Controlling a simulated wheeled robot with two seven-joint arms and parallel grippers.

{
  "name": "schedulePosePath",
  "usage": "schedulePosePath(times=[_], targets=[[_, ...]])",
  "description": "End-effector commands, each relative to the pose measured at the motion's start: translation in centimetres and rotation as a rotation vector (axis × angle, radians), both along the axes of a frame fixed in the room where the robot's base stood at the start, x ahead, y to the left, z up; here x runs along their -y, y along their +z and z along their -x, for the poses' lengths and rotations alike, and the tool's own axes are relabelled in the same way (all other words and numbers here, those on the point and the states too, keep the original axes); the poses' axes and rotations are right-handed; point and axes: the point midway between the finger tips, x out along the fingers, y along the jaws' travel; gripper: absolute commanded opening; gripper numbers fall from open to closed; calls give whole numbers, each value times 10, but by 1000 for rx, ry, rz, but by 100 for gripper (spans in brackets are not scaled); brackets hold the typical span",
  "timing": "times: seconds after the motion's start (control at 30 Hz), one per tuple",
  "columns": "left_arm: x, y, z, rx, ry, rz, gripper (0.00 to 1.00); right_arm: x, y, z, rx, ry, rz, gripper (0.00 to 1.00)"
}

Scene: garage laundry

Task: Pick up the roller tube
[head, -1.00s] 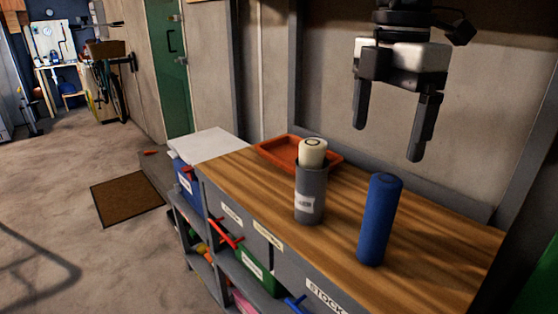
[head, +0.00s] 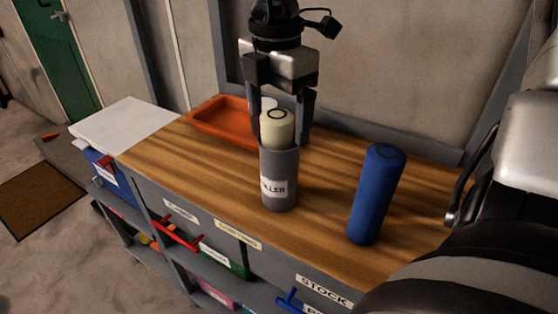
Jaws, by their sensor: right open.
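The roller tube (head: 279,192) is a grey upright cylinder with a white label reading "LLER", partly cut off. It stands on the wooden bench top, and a cream cylinder (head: 277,130) sticks out of its top. My right gripper (head: 281,127) points down, open, at the cream cylinder. My left gripper is not in view.
A blue cylinder (head: 375,195) stands to the right of the tube on the wooden bench (head: 315,220). An orange tray (head: 215,128) lies behind to the left. A white board (head: 125,128) is at the left end. Bins sit on shelves below; the wall is close behind.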

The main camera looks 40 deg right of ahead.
Motion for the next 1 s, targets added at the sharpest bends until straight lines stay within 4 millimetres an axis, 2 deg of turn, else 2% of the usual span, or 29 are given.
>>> schedulePosePath(times=[0.17,0.37,0.5,0.77,0.8,0.97,1.0], targets=[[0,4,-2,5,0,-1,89,1,-11,0,-2,0,-1,90],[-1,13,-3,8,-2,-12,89,5,-39,-4,-7,0,-2,90],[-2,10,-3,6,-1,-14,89,4,-55,-4,-2,-1,-2,90],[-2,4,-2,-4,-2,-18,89,4,-59,-5,0,0,-1,90],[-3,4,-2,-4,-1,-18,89,4,-59,-5,1,0,-1,84],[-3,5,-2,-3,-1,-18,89,4,-59,-5,1,0,-1,40],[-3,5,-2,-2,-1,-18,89,4,-59,-5,1,0,-1,36]])
